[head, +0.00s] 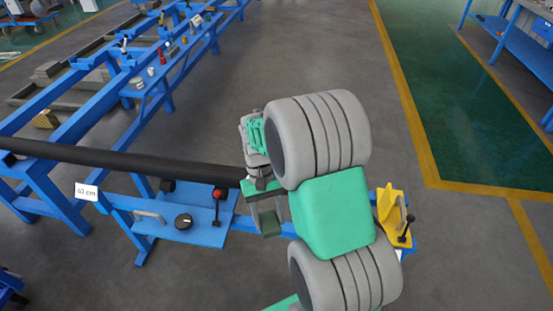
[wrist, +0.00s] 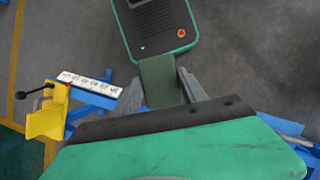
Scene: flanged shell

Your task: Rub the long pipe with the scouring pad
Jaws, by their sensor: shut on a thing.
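The long pipe (head: 130,160) is dark and lies across a blue stand, running from the left edge to my arm in the head view. Its right end is hidden behind my arm. My gripper (head: 266,208) is by the visible right part of the pipe. It is shut on the scouring pad (head: 270,223), a dark green block. In the wrist view the pad (wrist: 160,82) sits between the two grey fingers of my gripper (wrist: 160,90). I cannot tell whether the pad touches the pipe. The pipe is not clear in the wrist view.
The blue stand (head: 228,222) carries a red-knobbed lever (head: 219,193), a black knob (head: 183,221) and a "40 cm" sign (head: 87,191). A yellow bracket (head: 392,215) is right of my arm. Blue rails (head: 100,110) stand behind; open floor (head: 330,50) lies beyond.

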